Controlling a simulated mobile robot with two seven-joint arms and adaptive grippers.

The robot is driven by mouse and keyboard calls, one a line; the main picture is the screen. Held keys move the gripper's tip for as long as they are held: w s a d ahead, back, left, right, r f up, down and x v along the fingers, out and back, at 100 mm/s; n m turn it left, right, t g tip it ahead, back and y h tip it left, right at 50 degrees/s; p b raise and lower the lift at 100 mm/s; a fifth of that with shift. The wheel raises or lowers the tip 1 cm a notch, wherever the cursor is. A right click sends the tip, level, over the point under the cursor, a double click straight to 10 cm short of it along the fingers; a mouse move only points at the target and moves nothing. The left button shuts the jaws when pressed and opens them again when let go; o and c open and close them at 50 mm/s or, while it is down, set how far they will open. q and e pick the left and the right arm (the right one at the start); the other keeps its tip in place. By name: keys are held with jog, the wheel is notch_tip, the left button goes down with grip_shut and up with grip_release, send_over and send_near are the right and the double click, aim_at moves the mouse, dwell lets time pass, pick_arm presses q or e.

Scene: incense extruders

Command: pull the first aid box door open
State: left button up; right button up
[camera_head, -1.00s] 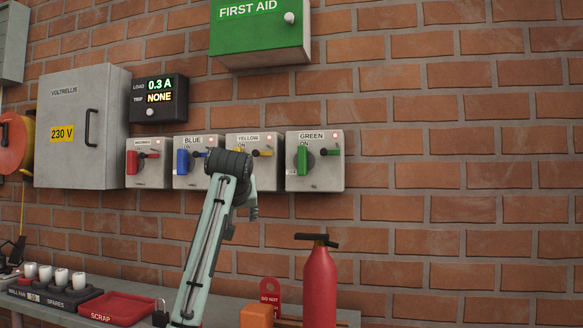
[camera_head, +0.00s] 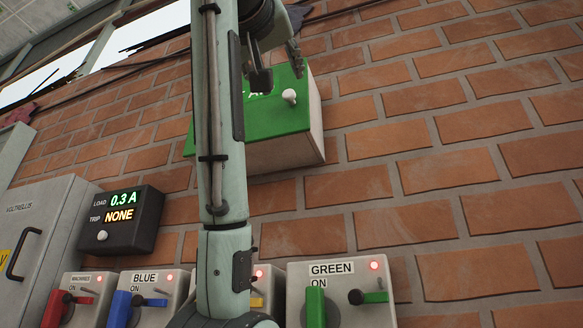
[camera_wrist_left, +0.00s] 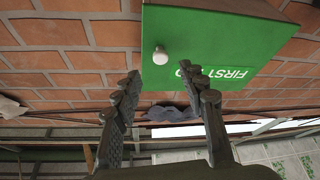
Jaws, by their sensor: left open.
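The first aid box is on the brick wall, with a green door (camera_head: 276,118) that looks shut and a pale side (camera_head: 290,152). A white round knob (camera_head: 289,96) sticks out of the door. My left gripper (camera_head: 277,66) is raised in front of the box, and its arm hides the door's left part. In the left wrist view, where the lettering is upside down, the gripper (camera_wrist_left: 162,76) is open and empty. The knob (camera_wrist_left: 160,56) shows just beyond the fingertips, roughly between them and apart from them. My right gripper is not in view.
Below the box are a dark load display (camera_head: 118,218) and a row of switch boxes, including the green one (camera_head: 340,295). A grey cabinet (camera_head: 42,240) stands at the left. The brick wall right of the box is clear.

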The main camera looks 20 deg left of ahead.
aim_at(288, 95)
pick_arm(q)
jog(key=p+x, duration=0.1)
jog(key=x, duration=0.6)
jog(key=shift+p, duration=0.35)
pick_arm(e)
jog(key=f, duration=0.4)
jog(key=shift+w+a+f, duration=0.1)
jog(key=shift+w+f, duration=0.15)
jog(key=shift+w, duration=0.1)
pick_arm(q)
jog(key=shift+c, duration=0.5)
grip_shut()
